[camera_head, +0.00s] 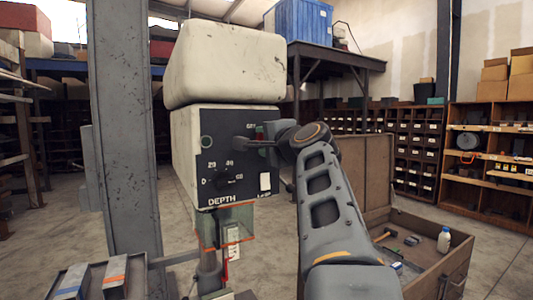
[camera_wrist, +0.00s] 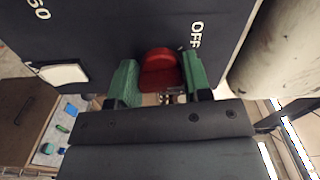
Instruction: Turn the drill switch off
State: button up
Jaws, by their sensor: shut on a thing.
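The drill press head (camera_head: 185,150) stands at center-left in the head view, with a dark control panel (camera_head: 220,150) marked DEPTH. In the wrist view a red switch (camera_wrist: 160,68) sits on the panel beside the white word OFF. My gripper (camera_wrist: 160,82) has green fingertips, one on each side of the red switch, and is shut on it. In the head view my gripper (camera_head: 262,142) reaches the panel's upper right from the right. There it hides most of the switch and part of the lettering.
A depth dial (camera_head: 222,181) and a white rocker (camera_head: 265,181) are lower on the panel. A grey column (camera_head: 125,130) stands left. An open wooden chest (camera_head: 452,262) with tools and a bottle (camera_head: 444,240) is at right.

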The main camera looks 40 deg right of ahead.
jog(key=n+b, duration=0.1)
jog(key=n, duration=0.1)
jog(key=n+b, duration=0.2)
jog(key=shift+f, duration=0.3)
jog(key=shift+d+n+b, duration=0.1)
jog(key=shift+n+b, duration=0.75)
jog(key=shift+n, duration=0.75)
jog(key=shift+r, duration=0.15)
jog(key=o, duration=0.9)
jog(key=shift+s, duration=0.1)
jog(key=s+b, duration=0.1)
jog(key=s, duration=0.3)
jog(key=s+a+b, duration=0.1)
jog(key=s, duration=0.4)
jog(key=s+a+b, duration=0.1)
jog(key=s, duration=0.3)
jog(key=shift+s, duration=0.3)
